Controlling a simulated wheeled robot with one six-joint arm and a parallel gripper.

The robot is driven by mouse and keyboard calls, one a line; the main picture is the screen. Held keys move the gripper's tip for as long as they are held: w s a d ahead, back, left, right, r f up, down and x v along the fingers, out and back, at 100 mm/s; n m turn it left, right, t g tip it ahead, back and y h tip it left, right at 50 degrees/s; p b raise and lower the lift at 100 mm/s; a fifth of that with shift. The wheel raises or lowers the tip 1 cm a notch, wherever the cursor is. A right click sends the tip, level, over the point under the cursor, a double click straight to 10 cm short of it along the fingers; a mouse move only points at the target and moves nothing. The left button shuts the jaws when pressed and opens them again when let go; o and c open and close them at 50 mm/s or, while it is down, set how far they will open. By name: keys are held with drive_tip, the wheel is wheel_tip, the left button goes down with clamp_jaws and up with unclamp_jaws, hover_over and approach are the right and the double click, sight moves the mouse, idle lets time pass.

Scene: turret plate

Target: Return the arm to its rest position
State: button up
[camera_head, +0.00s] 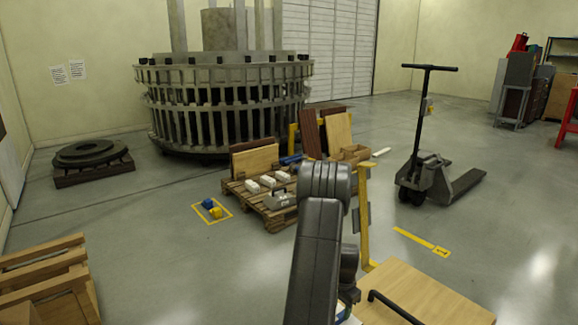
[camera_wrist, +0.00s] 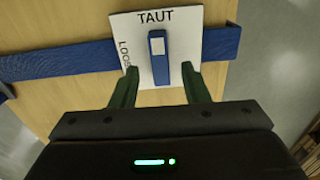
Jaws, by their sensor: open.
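In the wrist view a white plate (camera_wrist: 190,25) marked TAUT and LOOSE lies on a wooden surface (camera_wrist: 75,25). A short blue lever (camera_wrist: 158,62) on the plate points towards the word TAUT. A blue strap (camera_wrist: 65,63) runs across the wood to both sides of the plate. My gripper (camera_wrist: 160,78) has its two green fingers apart, one on each side of the lever's lower end, with gaps showing between. I cannot tell how far above the plate the fingertips are. In the head view my arm (camera_head: 320,240) reaches forward and hides my gripper.
A wooden top (camera_head: 430,295) with a dark bar is at the lower right. A loaded pallet (camera_head: 240,188) and yellow post (camera_head: 365,215) stand beyond my arm. A pallet jack (camera_head: 425,165) is at right, a wooden crate (camera_head: 50,285) at lower left. Open floor lies left of my arm.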

drive_tip(key=shift+f, duration=1.55)
wheel_tip(320, 180, up, 14)
drive_tip(key=p, duration=0.3)
wheel_tip(320, 180, down, 14)
drive_tip(key=b, duration=0.3)
drive_tip(key=shift+r+b, duration=0.15)
drive_tip(key=shift+b, duration=0.15)
drive_tip(key=n+p, duration=0.1)
drive_tip(key=n, duration=0.3)
drive_tip(key=n+p, duration=0.1)
drive_tip(key=n, duration=0.4)
drive_tip(key=shift+n+p, duration=0.3)
drive_tip(key=shift+p, duration=0.05)
